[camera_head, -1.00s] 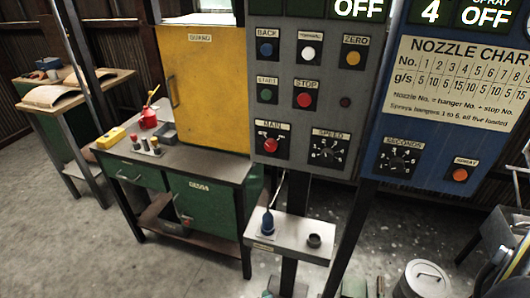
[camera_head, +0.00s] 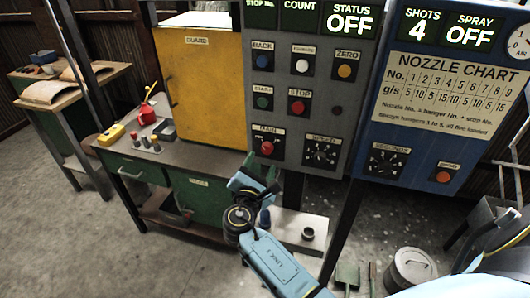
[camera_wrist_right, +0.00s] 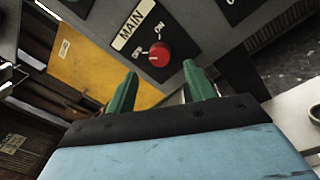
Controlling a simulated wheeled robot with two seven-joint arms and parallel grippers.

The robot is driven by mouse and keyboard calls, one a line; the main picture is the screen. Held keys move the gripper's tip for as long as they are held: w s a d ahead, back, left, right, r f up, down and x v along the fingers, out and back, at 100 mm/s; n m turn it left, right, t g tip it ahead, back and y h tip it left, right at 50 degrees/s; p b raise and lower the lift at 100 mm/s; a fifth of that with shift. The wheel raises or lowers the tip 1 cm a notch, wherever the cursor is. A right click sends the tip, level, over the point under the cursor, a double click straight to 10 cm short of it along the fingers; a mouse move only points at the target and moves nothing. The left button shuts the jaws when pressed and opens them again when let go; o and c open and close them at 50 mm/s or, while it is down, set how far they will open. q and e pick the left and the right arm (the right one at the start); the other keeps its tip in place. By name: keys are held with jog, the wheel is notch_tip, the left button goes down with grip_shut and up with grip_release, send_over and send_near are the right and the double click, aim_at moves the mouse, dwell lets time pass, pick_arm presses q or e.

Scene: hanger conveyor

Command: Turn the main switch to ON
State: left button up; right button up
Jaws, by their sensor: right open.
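The main switch is a red round knob (camera_head: 267,148) under the MAIN label, at the lower left of the grey control panel (camera_head: 290,118). It also shows as a red knob (camera_wrist_right: 160,54) in the right wrist view, with small ON lettering beside it. I cannot tell its setting for sure. My right gripper (camera_head: 262,167) is just below and in front of the switch. Its green fingers (camera_wrist_right: 160,69) are open and empty, one to each side below the knob, apart from it. My left gripper is not in view.
The SPEED dial (camera_head: 321,153) is right of the switch, with STOP (camera_head: 298,108) and other buttons above. A yellow guard box (camera_head: 203,85) stands left. A small shelf (camera_head: 313,225) with a cup is below. The blue nozzle panel (camera_head: 412,150) is at right.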

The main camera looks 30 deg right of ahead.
aim_at(266, 151)
jog(key=x, duration=0.5)
jog(key=shift+w+d, duration=0.2)
